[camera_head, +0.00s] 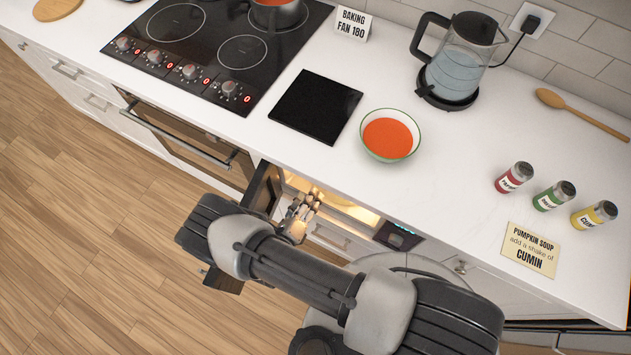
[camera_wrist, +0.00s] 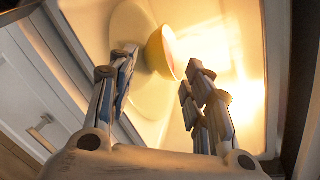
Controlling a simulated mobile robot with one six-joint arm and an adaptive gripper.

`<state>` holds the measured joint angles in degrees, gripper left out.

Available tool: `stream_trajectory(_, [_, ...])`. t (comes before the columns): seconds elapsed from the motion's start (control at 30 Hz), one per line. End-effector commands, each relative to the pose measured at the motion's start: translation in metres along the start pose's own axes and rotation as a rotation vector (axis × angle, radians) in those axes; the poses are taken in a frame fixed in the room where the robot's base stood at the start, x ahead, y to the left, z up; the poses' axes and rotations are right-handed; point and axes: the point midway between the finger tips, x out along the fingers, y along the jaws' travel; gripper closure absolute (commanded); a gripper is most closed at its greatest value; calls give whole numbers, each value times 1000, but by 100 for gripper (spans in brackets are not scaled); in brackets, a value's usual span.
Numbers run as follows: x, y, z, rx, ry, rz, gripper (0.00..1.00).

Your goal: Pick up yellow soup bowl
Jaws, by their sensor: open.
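A pale yellow bowl (camera_wrist: 164,54) is inside a warmly lit compartment in the wrist view. It appears to rest on a pale round plate (camera_wrist: 130,35), and bright light washes out the area to its right. My gripper (camera_wrist: 160,70) is open and empty, with its fingers spread to the left and right below the bowl in the picture. Contact with the bowl cannot be made out. In the head view my gripper (camera_head: 303,207) is at the open front of the lit compartment (camera_head: 356,210) under the counter; the bowl is hard to make out there.
An opened dark door (camera_head: 264,190) is just left of my gripper. The counter (camera_head: 420,195) overhangs the compartment. On it are an orange soup bowl with a green rim (camera_head: 388,137), a kettle (camera_head: 458,65), a black square mat (camera_head: 315,105) and labelled shakers (camera_head: 553,196).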

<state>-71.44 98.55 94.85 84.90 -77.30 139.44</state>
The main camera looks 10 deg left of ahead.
Motion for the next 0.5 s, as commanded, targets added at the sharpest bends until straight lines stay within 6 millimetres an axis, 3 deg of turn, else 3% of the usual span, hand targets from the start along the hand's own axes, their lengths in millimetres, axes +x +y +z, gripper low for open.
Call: stream_trajectory(0.5, [99,1,-3,3,5,-3,54])
